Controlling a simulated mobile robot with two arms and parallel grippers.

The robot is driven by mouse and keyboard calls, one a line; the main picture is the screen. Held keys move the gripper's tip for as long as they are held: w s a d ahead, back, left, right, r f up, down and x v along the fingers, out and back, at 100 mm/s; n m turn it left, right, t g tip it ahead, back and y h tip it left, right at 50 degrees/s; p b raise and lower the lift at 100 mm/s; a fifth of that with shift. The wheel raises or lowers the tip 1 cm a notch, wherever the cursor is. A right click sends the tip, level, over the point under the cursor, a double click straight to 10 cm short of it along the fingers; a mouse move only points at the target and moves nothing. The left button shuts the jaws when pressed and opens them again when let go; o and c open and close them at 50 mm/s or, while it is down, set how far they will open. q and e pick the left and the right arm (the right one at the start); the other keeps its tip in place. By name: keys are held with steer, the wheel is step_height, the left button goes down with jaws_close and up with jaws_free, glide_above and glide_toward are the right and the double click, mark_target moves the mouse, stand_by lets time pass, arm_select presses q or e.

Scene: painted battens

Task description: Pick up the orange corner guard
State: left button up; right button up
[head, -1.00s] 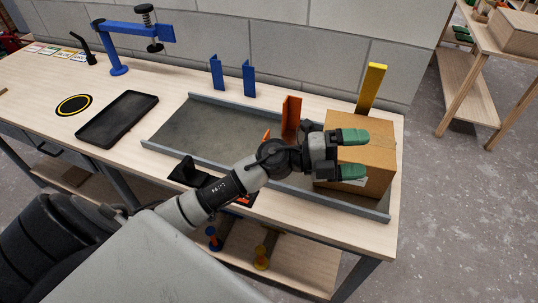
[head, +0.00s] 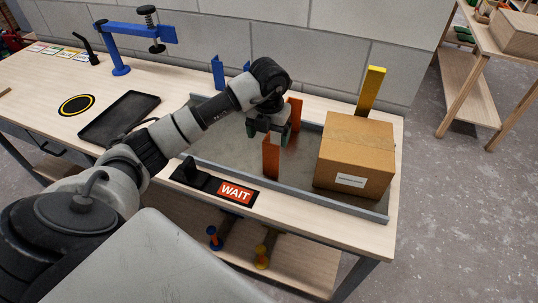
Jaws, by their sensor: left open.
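Two upright orange corner guards show in the head view. The nearer one (head: 271,158) stands on the grey workpiece tray (head: 222,162); the farther one (head: 295,114) is partly hidden behind my gripper. My left gripper (head: 269,135) points down over the nearer guard, its dark green fingertips open. The guard's top edge appears between the two fingertips; I cannot tell whether they touch it. My right gripper is not in view.
A cardboard box (head: 357,150) stands at the tray's right end. A yellow guard (head: 371,91) is behind it, and a blue guard (head: 217,72) stands at the back, left of my arm. A black tray (head: 112,120) lies left.

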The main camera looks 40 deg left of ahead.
mark_target(274, 155)
arm_select(q)
steer(key=f, duration=0.2)
steer(key=f+p, duration=0.1)
steer(key=f, duration=0.2)
steer(key=f+p, duration=0.1)
steer(key=f, duration=0.1)
steer(key=shift+w+d+f, duration=0.15)
steer(key=shift+w+f, duration=0.05)
steer(key=shift+w, duration=0.1)
steer(key=c, duration=1)
steer(key=shift+r, duration=0.1)
